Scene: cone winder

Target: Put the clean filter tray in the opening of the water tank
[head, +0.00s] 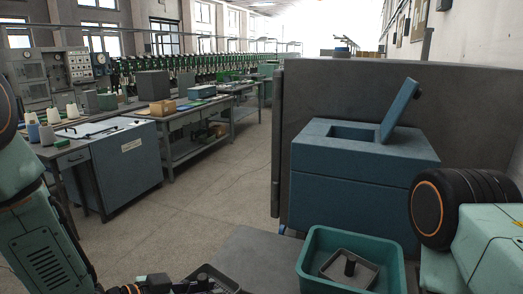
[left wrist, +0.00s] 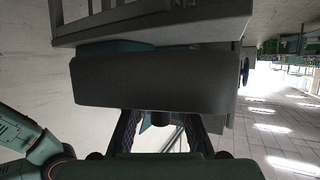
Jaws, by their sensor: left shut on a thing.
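The blue water tank (head: 352,187) stands at the right, its lid (head: 399,110) tilted up at the right side of the opening (head: 352,137). My left gripper (left wrist: 158,122) is shut on a dark grey filter tray (left wrist: 155,82), which fills the middle of the left wrist view. In the head view only part of this tray (head: 222,279) shows at the bottom edge, low and left of the tank. Another grey tray (head: 368,271) with a dark upright knob lies in a teal bin (head: 312,262). My right gripper is out of view; only its arm shows at the right.
The bin stands in front of the tank on a grey surface (head: 245,255). A large dark panel (head: 300,95) rises behind the tank. Workbenches with a blue-grey cabinet (head: 130,165) and cones (head: 72,112) stand at the left. The floor (head: 215,185) between is clear.

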